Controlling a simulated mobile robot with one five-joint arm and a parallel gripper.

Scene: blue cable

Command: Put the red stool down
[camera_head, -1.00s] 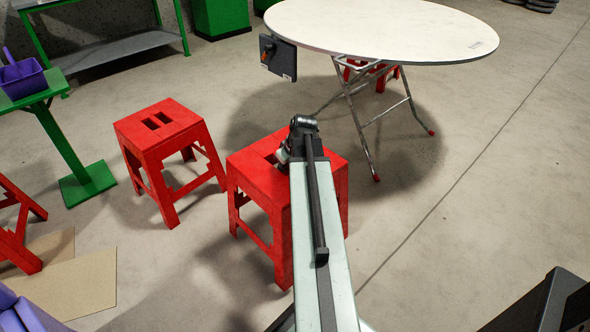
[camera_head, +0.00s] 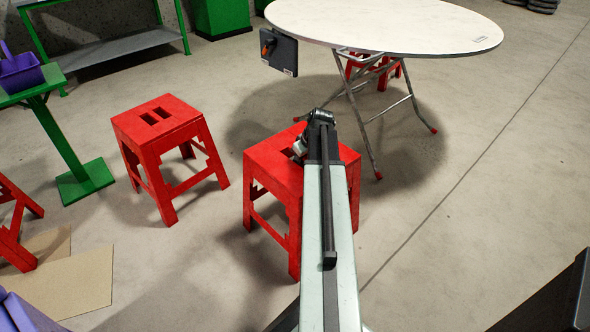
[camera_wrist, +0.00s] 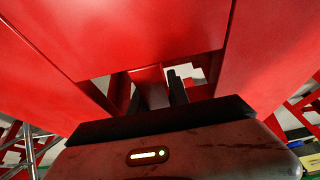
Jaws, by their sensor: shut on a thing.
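The red stool (camera_head: 275,168) is upright in front of me in the head view, partly hidden behind my arm. My gripper (camera_head: 300,148) is at the slotted middle of its seat. In the wrist view, the fingers of my gripper (camera_wrist: 160,88) reach into the seat slots and are shut on the bar between them. The red seat (camera_wrist: 130,40) fills most of that view. I cannot tell whether the stool's feet touch the floor.
Another red stool (camera_head: 158,119) stands to the left, with a gap between. A white round table (camera_head: 390,25) on folding legs stands behind, with a red stool (camera_head: 385,70) beneath. Cardboard (camera_head: 75,280) lies front left. Floor at right (camera_head: 500,180) is clear.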

